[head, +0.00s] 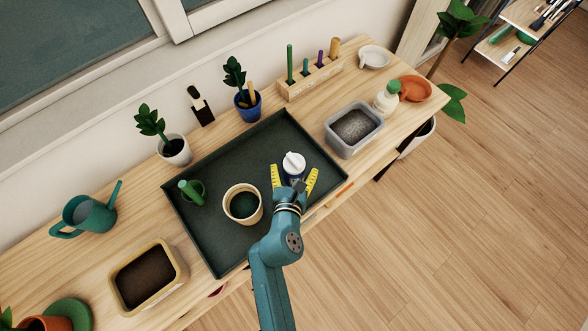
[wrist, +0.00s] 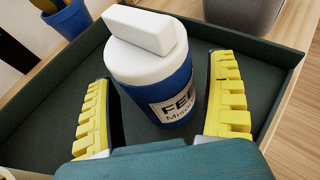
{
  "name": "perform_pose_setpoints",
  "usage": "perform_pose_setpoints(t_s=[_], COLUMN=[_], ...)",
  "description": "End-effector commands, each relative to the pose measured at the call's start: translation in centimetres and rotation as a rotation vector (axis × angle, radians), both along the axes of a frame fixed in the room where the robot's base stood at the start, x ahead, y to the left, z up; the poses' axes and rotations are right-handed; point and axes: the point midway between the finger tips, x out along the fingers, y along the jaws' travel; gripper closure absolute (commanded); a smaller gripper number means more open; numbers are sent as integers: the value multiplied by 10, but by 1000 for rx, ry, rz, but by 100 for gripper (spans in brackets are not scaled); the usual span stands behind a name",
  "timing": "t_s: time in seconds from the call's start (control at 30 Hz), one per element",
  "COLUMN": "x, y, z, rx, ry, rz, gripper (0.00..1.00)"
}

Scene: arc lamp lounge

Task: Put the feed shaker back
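The feed shaker (head: 294,165) is a dark blue canister with a white lid and a white block-shaped top. It stands upright on the dark green tray (head: 222,258), near the tray's right end. In the wrist view the shaker (wrist: 178,85) shows a white label reading "FEE…", partly out of sight. My gripper (head: 293,178) is open, with its yellow ribbed fingers low on either side of the shaker. In the wrist view a gap shows beside the left finger; the right finger is close to the shaker, and contact there cannot be told.
A grey bin (head: 353,129) stands right of the tray, with a white bottle (head: 386,99) beyond. A wooden rack (head: 310,79), potted plants and a teal watering can (head: 86,215) line the back and left.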

Motion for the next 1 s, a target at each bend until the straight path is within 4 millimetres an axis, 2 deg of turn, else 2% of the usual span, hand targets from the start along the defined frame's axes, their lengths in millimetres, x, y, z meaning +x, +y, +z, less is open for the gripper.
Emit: perform_pose_setpoints(t_s=[0.23,0.37,0.6,0.7,0.83,1.0], x=[-1,-22,-79,-96,-107,-110], y=[0,4,14,17,19,19], z=[6,15,37,44,49,49], rx=[0,-2,-2,-2,-1,0], ry=[-1,2,3,2,0,-1], rz=[1,2,3,3,2,0], gripper=[12,12,12,12,12,12])
